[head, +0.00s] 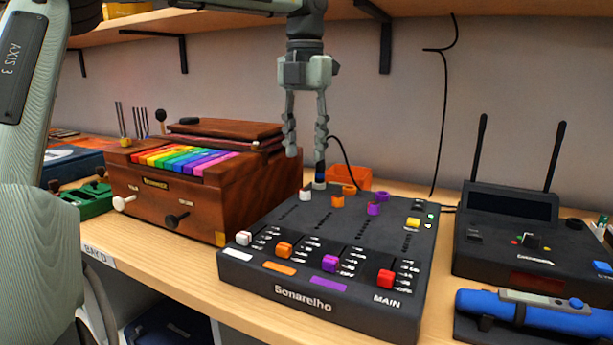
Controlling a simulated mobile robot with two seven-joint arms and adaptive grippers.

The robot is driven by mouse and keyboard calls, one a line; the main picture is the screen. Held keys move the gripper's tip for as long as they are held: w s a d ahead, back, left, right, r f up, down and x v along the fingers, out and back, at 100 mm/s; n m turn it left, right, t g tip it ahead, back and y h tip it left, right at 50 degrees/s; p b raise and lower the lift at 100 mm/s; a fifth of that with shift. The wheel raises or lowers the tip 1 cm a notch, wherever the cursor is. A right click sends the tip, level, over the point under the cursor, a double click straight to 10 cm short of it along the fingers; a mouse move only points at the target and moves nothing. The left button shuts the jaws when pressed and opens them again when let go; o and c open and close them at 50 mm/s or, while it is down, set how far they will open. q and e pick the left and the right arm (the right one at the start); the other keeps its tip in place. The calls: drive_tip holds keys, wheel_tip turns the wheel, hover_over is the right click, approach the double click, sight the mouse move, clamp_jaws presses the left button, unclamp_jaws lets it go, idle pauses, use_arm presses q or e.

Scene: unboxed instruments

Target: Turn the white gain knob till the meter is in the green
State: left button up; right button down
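A white cap (243,238) is at the front left. I cannot tell for certain which is the gain knob. Small lights (430,213) at the back right look pale green; the meter reading is too small to tell. My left gripper (306,155) points down, fingers apart and empty, above the mixer's back left. My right gripper is out of view.
A wooden box with rainbow keys (185,158) stands close to the left. A black device with two antennas (508,240) and a blue tool (525,311) are at the right. An orange bin (349,177) is behind the mixer. A shelf (150,22) hangs above.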

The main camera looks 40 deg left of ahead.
sight(305, 190)
use_arm(q)
drive_tip(key=shift+f, duration=3.85)
clamp_jaws()
